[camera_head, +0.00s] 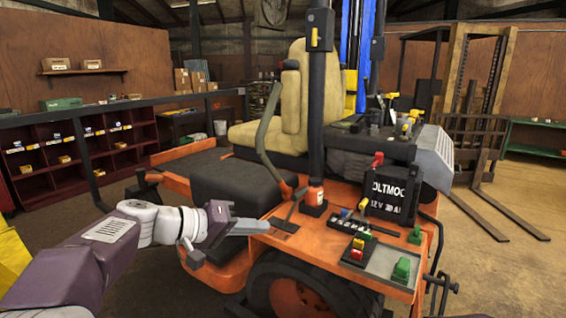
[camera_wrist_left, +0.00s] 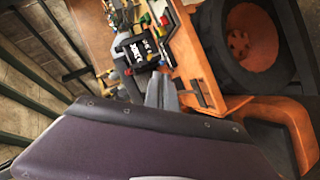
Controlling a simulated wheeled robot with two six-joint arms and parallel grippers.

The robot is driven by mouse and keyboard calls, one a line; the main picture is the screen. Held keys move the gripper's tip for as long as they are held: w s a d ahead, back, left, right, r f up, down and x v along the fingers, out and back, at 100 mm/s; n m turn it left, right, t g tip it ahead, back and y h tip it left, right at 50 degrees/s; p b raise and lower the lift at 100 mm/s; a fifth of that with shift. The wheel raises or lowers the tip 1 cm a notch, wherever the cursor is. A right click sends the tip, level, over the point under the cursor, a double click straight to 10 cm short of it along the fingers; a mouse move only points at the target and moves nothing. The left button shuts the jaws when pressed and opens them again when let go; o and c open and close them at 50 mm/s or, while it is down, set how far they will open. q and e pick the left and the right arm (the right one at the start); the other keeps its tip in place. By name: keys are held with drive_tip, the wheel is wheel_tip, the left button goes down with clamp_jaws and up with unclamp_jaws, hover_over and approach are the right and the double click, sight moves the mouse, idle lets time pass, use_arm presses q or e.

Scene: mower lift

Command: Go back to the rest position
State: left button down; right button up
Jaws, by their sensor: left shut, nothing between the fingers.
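My left gripper (camera_head: 262,227) is shut and empty. Its arm comes in from the lower left, and its grey fingers point right, near the deck edge of the orange mower (camera_head: 290,240). I cannot tell whether the fingertips touch the mower. In the left wrist view the closed fingers (camera_wrist_left: 162,93) show in front of the black battery (camera_wrist_left: 137,52). In the head view the battery (camera_head: 393,190) stands on the mower's deck, right of my gripper and apart from it. My right gripper is in neither view.
The mower's lever (camera_head: 268,135), black post (camera_head: 317,100) and tan seat (camera_head: 285,110) rise beyond my left gripper. A tray with a green block (camera_head: 401,269) lies on the deck. A forklift (camera_head: 480,90) stands at back right. Floor (camera_head: 480,270) at right is clear.

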use_arm(q)
drive_tip(key=s+a+f+g+y, duration=0.1)
drive_tip(key=s+f+g+y, duration=0.2)
drive_tip(key=s+f, duration=0.5)
drive_tip(key=s+f+g+y, duration=0.25)
drive_tip(key=s+f, duration=0.25)
drive_tip(key=f, duration=0.8)
drive_tip(key=s+a+f+y, duration=0.5)
drive_tip(key=s+a+f, duration=0.3)
drive_tip(key=a+f, duration=0.1)
drive_tip(key=shift+a+f+g+y, duration=0.3)
drive_tip(key=shift+a+g+y, duration=0.05)
drive_tip(key=shift+a, duration=0.55)
